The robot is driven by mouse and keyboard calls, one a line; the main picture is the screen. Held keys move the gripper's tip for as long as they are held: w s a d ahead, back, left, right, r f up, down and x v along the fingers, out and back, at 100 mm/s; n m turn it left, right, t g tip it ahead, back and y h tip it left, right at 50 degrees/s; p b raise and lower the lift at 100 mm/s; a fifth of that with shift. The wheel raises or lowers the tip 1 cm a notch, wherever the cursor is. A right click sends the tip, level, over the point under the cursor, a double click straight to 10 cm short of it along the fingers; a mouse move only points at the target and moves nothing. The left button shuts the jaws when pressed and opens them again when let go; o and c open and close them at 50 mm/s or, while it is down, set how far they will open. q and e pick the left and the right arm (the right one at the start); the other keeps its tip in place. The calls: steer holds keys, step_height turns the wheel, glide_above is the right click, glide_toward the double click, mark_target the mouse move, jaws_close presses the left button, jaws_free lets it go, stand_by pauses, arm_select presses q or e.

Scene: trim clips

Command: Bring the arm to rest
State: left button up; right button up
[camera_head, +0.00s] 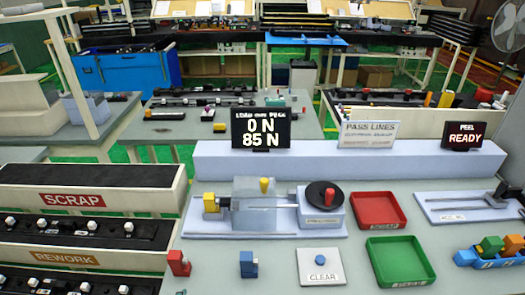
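Neither of my grippers shows in the head view, and I cannot make out either arm. The grey workbench (470,275) in front of me holds a test fixture (250,208) with a clear guard, a yellow block, a red knob and a black round dial (324,193). The load display (261,128) reads 0 N and 85 N. The peel display (465,136) reads READY.
A red tray (378,209) and a green tray (400,261) look empty. A CLEAR button plate (320,266), a red block (179,263) and a blue block (248,264) stand at the front. SCRAP (72,200) and REWORK (64,256) racks are at left.

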arm_select(q)
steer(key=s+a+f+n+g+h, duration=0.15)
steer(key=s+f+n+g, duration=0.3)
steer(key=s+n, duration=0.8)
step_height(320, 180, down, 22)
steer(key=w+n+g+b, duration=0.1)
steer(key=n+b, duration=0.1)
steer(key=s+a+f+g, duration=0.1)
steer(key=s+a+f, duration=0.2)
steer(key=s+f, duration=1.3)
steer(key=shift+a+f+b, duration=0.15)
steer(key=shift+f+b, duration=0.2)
steer(key=shift+b, duration=0.05)
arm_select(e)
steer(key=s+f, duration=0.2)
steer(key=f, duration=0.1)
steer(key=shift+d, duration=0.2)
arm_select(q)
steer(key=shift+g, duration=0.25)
